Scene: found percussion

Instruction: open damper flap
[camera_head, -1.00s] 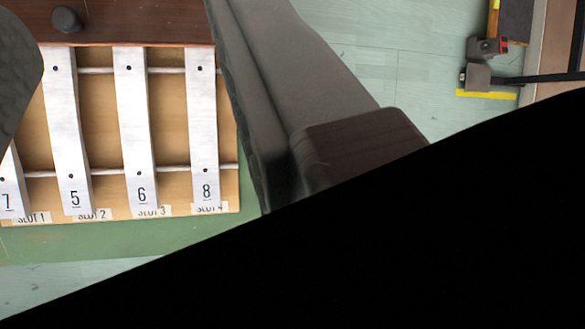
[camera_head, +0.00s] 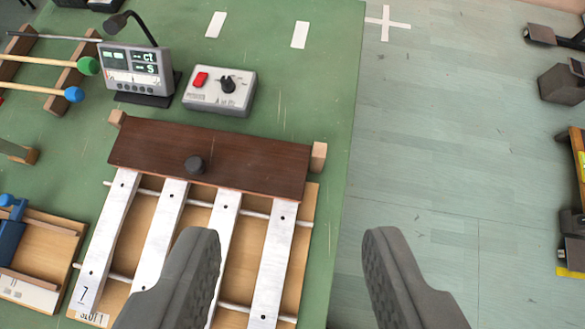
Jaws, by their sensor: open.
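The damper flap (camera_head: 245,160) is a dark brown wooden board with a round black knob (camera_head: 195,165) near its middle. It lies flat across the far ends of several metal bars (camera_head: 275,245) on a wooden frame, between two small wooden posts. My gripper (camera_head: 293,250) is open and empty, its two dark fingers wide apart. The left finger overlaps the bars in the picture; the right finger shows over the floor right of the table. Both fingertips appear nearer the camera than the flap and apart from it. The left finger hides parts of the middle bars.
A grey box with a red switch and black dial (camera_head: 220,92) and a display unit with a gooseneck (camera_head: 138,72) stand behind the flap. Mallets (camera_head: 50,90) lie at left. A wooden tray (camera_head: 40,255) sits at lower left. The green table (camera_head: 300,75) ends at right.

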